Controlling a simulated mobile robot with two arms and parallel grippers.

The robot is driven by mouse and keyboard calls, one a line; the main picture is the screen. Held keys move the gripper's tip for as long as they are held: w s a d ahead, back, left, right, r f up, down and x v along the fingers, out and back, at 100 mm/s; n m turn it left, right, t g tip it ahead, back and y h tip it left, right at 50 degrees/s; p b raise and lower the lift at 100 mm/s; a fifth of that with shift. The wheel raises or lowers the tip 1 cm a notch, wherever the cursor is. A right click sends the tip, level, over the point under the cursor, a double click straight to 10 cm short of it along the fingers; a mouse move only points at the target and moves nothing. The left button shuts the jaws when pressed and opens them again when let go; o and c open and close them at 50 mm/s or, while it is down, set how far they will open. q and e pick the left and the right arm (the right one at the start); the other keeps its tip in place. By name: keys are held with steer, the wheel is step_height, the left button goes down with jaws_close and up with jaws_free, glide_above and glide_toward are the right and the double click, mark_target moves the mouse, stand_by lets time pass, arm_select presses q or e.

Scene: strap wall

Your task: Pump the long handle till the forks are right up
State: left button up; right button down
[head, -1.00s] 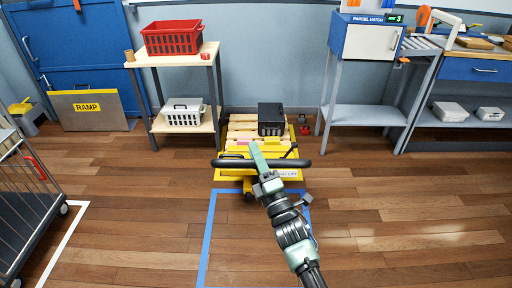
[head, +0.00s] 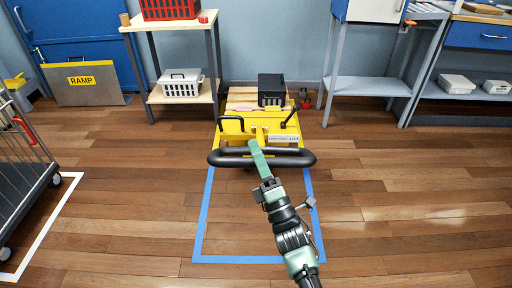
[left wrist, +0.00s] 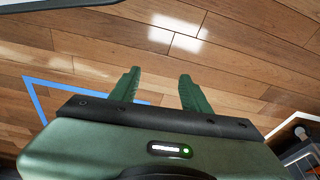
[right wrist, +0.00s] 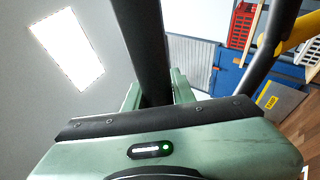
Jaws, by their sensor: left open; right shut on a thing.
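The yellow pallet jack (head: 233,137) stands by the back wall with a white label on its front. Its black loop handle (head: 297,158) lies across the front of the jack, and its grip bar also shows in the right wrist view (right wrist: 143,40). My right gripper (head: 257,150) is shut on the handle; in the right wrist view the bar passes between its fingers. The forks are hidden beneath the wooden pallet (head: 241,98), so I cannot tell their height. My left gripper (left wrist: 160,88) is open and empty above the floor, outside the head view.
A black box (head: 271,86) sits on the pallet. Blue tape (head: 235,260) marks the floor in front of the jack. A shelf table (head: 181,100) stands left of it, a grey bench (head: 362,86) right, and a wire cart (head: 25,175) far left. The floor between is clear.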

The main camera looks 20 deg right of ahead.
steer(key=f, duration=0.1)
steer(key=s+f+b, duration=0.1)
steer(key=shift+a+f, duration=0.2)
steer(key=shift+f, duration=0.15)
arm_select(q)
steer(key=shift+w+v, duration=0.25)
steer(key=shift+v, duration=1.2)
steer(key=shift+w+v, duration=0.2)
steer(key=shift+v, duration=1.25)
arm_select(e)
steer(key=shift+s+f+h, duration=0.15)
steer(key=shift+s+h, duration=0.15)
steer(key=shift+s, duration=0.05)
arm_select(q)
steer(key=shift+a+r, duration=0.1)
steer(key=shift+r, duration=0.05)
arm_select(e)
steer(key=c, duration=1.2)
jaws_free()
steer(key=shift+w+f, duration=0.1)
arm_select(q)
steer(key=shift+w, duration=0.1)
arm_select(e)
steer(key=shift+o, duration=0.2)
steer(key=shift+r, duration=0.2)
